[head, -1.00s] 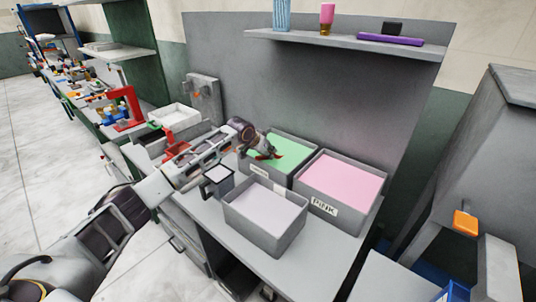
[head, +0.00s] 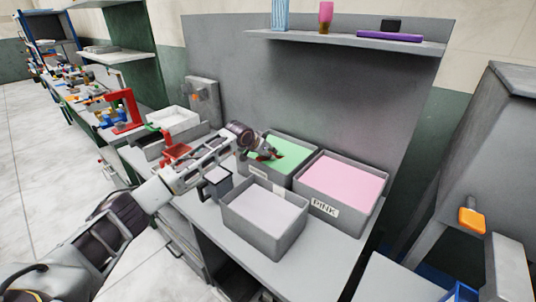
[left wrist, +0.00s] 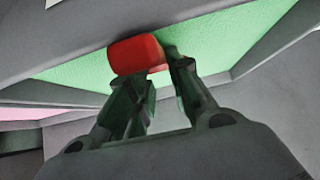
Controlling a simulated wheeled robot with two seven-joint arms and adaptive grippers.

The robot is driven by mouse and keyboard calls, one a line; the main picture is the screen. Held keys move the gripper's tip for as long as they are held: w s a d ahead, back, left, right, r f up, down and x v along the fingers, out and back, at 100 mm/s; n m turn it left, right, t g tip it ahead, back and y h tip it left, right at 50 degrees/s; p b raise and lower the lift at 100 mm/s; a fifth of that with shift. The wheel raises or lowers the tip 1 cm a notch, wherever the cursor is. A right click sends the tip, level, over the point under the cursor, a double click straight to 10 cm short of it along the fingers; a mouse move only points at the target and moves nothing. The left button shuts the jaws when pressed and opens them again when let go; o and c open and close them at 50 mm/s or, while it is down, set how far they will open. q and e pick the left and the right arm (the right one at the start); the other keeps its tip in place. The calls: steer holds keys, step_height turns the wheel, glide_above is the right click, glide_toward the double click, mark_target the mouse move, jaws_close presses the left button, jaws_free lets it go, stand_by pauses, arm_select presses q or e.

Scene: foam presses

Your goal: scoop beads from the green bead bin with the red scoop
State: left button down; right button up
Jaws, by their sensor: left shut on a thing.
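The green bead bin (head: 292,146) is a grey box filled with green beads, at the back of the bench in the head view. Its green beads (left wrist: 225,40) also fill much of the left wrist view. My left gripper (head: 268,154) is over the left part of this bin. In the left wrist view my left gripper (left wrist: 160,75) is shut on the red scoop (left wrist: 136,54), whose red block end shows at the fingertips. A bit of the red scoop (head: 277,156) shows low at the beads in the head view. Whether its bowl is in the beads is hidden. My right gripper is not in view.
A bin of pink beads (head: 325,209) stands right of the green one, and a bin of pale beads (head: 262,232) stands in front. A small dark box (head: 214,189) is below my left forearm. A shelf (head: 345,43) hangs above.

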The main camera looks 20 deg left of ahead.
arm_select(q)
steer(key=shift+x, duration=0.8)
steer(key=shift+w+b, duration=0.2)
steer(key=shift+b, duration=0.15)
steer(key=shift+s+a+r+t, duration=0.15)
steer(key=shift+s+r+t, duration=0.15)
steer(key=shift+t, duration=0.3)
steer(key=shift+r+b, duration=0.1)
steer(key=shift+b, duration=0.25)
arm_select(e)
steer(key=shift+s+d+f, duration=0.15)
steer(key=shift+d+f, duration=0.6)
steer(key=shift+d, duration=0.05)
